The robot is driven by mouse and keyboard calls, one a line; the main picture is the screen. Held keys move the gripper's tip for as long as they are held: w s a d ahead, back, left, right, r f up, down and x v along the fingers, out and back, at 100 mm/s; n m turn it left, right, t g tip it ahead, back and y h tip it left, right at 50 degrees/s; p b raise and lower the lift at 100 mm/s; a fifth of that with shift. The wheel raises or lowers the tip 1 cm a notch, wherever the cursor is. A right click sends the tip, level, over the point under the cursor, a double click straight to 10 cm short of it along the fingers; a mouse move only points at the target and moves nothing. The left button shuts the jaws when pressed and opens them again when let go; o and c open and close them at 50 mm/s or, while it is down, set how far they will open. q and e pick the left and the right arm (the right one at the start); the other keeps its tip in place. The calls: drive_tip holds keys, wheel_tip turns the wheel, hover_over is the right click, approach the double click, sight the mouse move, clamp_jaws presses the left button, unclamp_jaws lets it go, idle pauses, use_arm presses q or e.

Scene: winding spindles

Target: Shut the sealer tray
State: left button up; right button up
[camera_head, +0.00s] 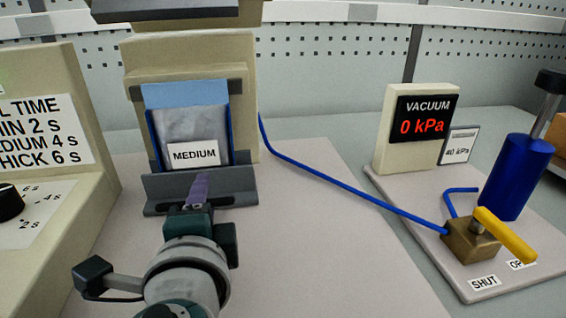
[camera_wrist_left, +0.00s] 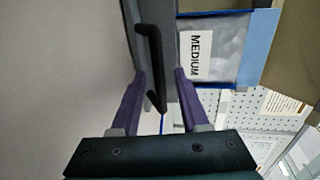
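The sealer (camera_head: 190,60) is a beige machine at the left of centre in the head view. Its grey tray (camera_head: 240,185) sticks out at the front, below a pouch labelled MEDIUM (camera_head: 190,120). In the left wrist view the pouch (camera_wrist_left: 228,45) lies beside the tray's grey front, which carries a black bar handle (camera_wrist_left: 152,50). My left gripper (camera_wrist_left: 160,74) is open, with its purple fingers on either side of the handle and gaps showing. My right gripper is not in view.
A timer box with a knob (camera_head: 10,202) stands close on the left. On the right are a vacuum display reading 0 kPa (camera_head: 424,117), a blue cylinder (camera_head: 507,178) and a yellow-levered valve (camera_head: 503,234). A blue hose (camera_head: 340,180) crosses the otherwise clear board between them.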

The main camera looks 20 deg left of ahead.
use_arm(q)
drive_tip(key=v, duration=1)
drive_tip(key=shift+a, duration=0.1)
